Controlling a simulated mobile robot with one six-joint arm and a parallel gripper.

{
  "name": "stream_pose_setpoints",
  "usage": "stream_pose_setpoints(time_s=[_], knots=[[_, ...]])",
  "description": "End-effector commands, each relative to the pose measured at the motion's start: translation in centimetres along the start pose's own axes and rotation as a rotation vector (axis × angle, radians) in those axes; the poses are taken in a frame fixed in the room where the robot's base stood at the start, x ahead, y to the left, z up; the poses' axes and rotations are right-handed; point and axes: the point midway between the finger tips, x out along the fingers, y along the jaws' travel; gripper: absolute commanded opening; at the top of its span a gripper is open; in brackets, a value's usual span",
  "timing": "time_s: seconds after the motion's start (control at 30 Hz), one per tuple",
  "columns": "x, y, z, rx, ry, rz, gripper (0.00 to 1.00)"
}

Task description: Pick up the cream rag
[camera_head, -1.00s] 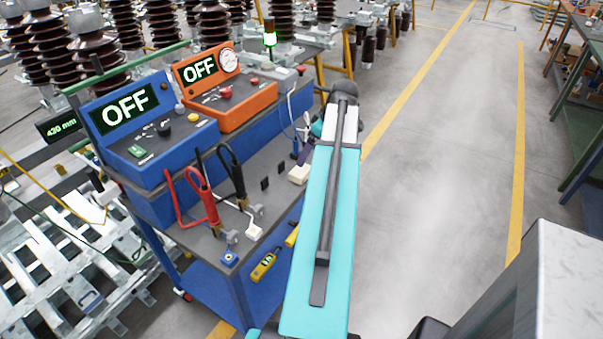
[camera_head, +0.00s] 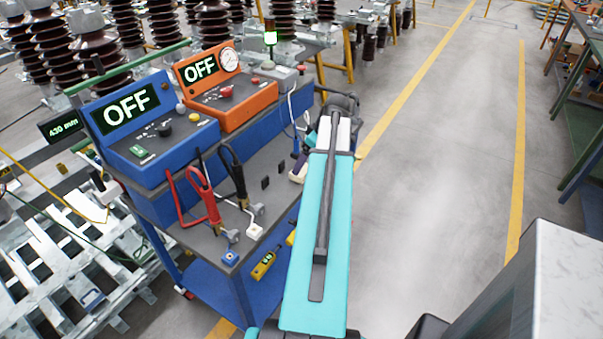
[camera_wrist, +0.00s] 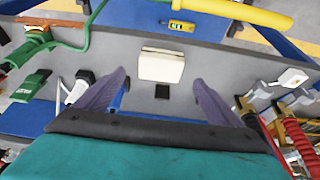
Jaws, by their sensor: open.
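The cream rag (camera_wrist: 162,66) lies as a small folded block on the grey cart top (camera_wrist: 215,60) in the wrist view. It sits ahead of my gripper (camera_wrist: 160,79), between the lines of its two purple fingers. I cannot tell the height of the fingertips above the cart. In the head view the rag (camera_head: 294,179) is mostly hidden, with a purple finger (camera_head: 300,164) beside it and my arm to the right.
A blue control box (camera_head: 150,125) and an orange one (camera_head: 222,90), both reading OFF, stand on the cart. Red (camera_head: 205,195) and black (camera_head: 236,178) clamp leads stand nearby. A yellow tool (camera_wrist: 235,11) lies beyond the rag. The floor right of the cart is clear.

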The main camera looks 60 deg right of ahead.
Motion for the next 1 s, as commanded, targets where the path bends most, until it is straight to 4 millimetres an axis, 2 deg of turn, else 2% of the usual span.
stream_pose_setpoints(time_s=[0.27,0.6,1.0], knots=[[1.4,-0.1,0.1,0.000,-0.001,-0.002,0.88],[4.4,0.0,0.2,0.001,-0.001,-0.002,0.88],[5.1,0.0,0.3,0.001,0.000,0.001,0.88]])
